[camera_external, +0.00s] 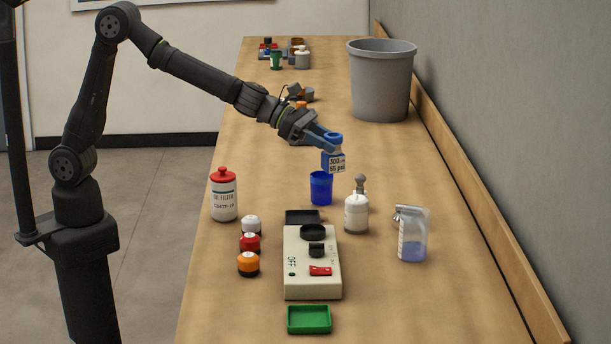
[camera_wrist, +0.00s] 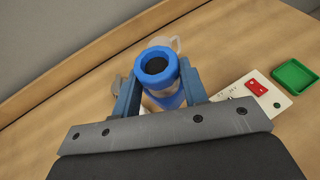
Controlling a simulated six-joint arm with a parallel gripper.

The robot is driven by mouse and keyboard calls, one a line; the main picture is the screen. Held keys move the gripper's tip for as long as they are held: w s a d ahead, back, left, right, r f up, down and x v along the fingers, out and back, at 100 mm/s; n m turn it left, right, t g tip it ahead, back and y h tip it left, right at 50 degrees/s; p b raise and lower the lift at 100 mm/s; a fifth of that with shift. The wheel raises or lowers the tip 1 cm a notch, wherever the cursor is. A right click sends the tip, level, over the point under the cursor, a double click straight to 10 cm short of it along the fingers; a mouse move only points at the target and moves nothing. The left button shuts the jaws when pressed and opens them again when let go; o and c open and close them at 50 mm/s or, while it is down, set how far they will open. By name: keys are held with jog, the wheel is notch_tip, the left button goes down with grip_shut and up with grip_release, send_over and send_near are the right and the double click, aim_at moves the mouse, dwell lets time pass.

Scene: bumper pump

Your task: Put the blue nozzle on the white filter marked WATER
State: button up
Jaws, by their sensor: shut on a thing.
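My gripper (camera_external: 322,138) is shut on a blue piece with a ring-shaped top and a printed label, which I take for the blue nozzle (camera_external: 333,161). It is held above the bench; in the wrist view the nozzle (camera_wrist: 155,62) shows its dark round opening between the two fingers (camera_wrist: 160,84). No filter's WATER marking is readable. A small white canister (camera_external: 251,224) stands ahead of a red one and an orange one. A white bottle (camera_external: 356,214) with a grey top stands right of centre, its label too small to read.
A blue cup (camera_external: 321,188) stands just below the held piece. A grey bin (camera_external: 381,85) is farther back.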

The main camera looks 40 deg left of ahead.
jog(key=shift+w+a+f, duration=0.3)
jog(key=shift+w+f, duration=1.5)
jog(key=shift+w, duration=0.1)
jog(key=shift+w+a+f, duration=0.35)
jog(key=shift+w+f, duration=1.5)
jog(key=shift+w, duration=0.1)
jog(key=shift+w+a+f, duration=0.3)
jog(key=shift+w+f, duration=1.5)
jog(key=shift+w, duration=0.1)
jog(key=shift+f, duration=0.2)
jog(key=o, duration=1.1)
jog(key=shift+o, duration=0.2)
jog(key=shift+r, duration=0.1)
jog(key=shift+a+r, duration=0.1)
jog(key=shift+r, duration=0.05)
jog(key=v, duration=1.2)
